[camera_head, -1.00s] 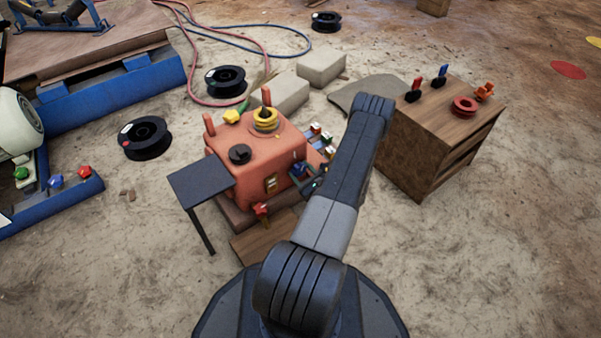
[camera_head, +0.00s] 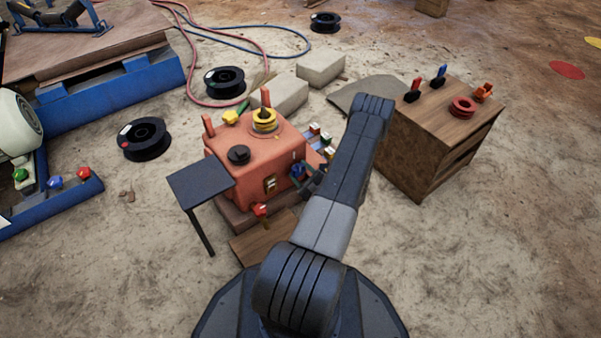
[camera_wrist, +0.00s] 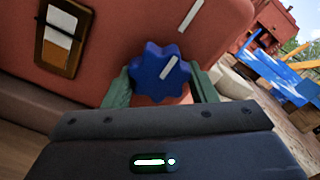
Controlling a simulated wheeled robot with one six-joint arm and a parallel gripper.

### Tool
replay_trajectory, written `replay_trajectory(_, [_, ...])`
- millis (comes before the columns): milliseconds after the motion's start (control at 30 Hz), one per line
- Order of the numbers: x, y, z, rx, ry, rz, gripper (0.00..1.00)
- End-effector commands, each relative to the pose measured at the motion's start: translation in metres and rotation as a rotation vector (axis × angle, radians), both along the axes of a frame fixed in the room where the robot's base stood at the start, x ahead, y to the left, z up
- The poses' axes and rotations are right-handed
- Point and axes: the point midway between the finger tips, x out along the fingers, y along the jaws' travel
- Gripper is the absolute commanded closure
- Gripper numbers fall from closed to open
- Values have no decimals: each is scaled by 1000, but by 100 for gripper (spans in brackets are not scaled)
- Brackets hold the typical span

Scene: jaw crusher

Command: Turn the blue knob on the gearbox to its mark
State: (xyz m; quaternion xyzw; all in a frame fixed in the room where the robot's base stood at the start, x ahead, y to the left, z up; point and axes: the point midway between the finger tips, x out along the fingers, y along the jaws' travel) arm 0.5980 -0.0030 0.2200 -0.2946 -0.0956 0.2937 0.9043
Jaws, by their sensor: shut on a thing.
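The red-orange gearbox (camera_head: 255,160) stands on the ground left of my arm. The blue knob (camera_wrist: 158,75) is on its side face, and a small part of it shows in the head view (camera_head: 297,170). The knob is lobed, with a white pointer line slanting up and right. A white mark (camera_wrist: 190,15) on the gearbox face lies above and right of the knob. The pointer is roughly in line with the mark. My gripper (camera_wrist: 160,88) is shut on the blue knob, with a green finger at each side. In the head view my arm partly hides it.
A sight gauge (camera_wrist: 62,38) is left of the knob. A red knob (camera_head: 261,210) sits low on the gearbox. A dark small table (camera_head: 200,180) stands to its left. A wooden cabinet (camera_head: 430,150) is right of my arm.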

Motion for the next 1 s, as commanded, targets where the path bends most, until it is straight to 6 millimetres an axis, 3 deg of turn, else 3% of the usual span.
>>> replay_trajectory(100, [-1, 0, 0, 1, 2, 1, 71])
replay_trajectory(133, [-1, 0, 0, 1, 2, 1, 42])
replay_trajectory(200, [-1, 0, 0, 1, 2, 1, 29])
replay_trajectory(233, [-1, 0, 0, 1, 2, 1, 26])
replay_trajectory(633, [-7, -6, 1, 2, 2, -3, 26])
replay_trajectory(1000, [-68, -50, 3, 4, 4, -6, 26])
